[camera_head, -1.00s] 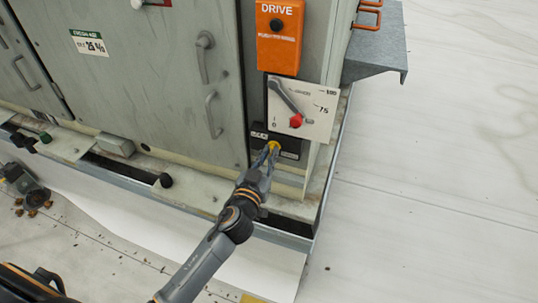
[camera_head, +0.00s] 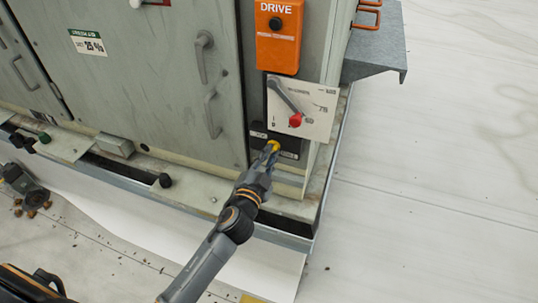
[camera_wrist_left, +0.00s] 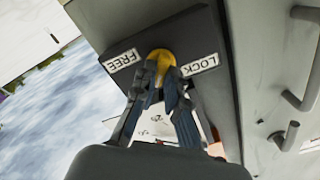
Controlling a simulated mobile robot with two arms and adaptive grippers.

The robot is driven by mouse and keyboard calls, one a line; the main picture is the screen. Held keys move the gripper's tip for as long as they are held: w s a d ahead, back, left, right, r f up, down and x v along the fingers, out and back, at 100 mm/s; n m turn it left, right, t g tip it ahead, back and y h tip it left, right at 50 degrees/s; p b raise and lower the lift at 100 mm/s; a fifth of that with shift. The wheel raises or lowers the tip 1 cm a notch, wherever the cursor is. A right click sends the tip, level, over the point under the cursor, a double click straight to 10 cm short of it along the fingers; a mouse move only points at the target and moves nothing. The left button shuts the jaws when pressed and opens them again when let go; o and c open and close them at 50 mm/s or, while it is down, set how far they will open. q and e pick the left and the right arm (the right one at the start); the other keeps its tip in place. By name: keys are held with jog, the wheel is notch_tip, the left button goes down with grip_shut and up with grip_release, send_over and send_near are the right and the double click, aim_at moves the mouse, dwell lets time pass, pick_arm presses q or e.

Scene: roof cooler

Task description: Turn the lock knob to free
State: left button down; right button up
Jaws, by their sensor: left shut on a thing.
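The yellow lock knob (camera_head: 273,145) sits on a black plate (camera_head: 290,147) low on the cabinet, below the white dial panel. In the left wrist view the knob (camera_wrist_left: 161,62) lies between a FREE label (camera_wrist_left: 123,60) and a LOCK label (camera_wrist_left: 200,65). My left gripper (camera_head: 268,155) is shut on the knob; its fingertips (camera_wrist_left: 164,85) cover part of it in the wrist view. Which label the knob points to is not clear. My right gripper does not show.
Above the plate is a white scale panel (camera_head: 322,107) with a grey lever (camera_head: 284,94) and red knob (camera_head: 295,120). An orange DRIVE box (camera_head: 279,38) is higher up. Cabinet door handles (camera_head: 212,115) stand to the left. The roof at the right is clear.

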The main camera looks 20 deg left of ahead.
pick_arm(q)
jog(key=m, duration=0.8)
jog(key=shift+d+f+m, duration=0.1)
jog(key=shift+f+m, duration=0.05)
jog(key=shift+m, duration=0.25)
dwell(0.4)
jog(key=c, duration=1.4)
grip_release()
jog(key=s, duration=1.2)
jog(key=shift+a, duration=0.2)
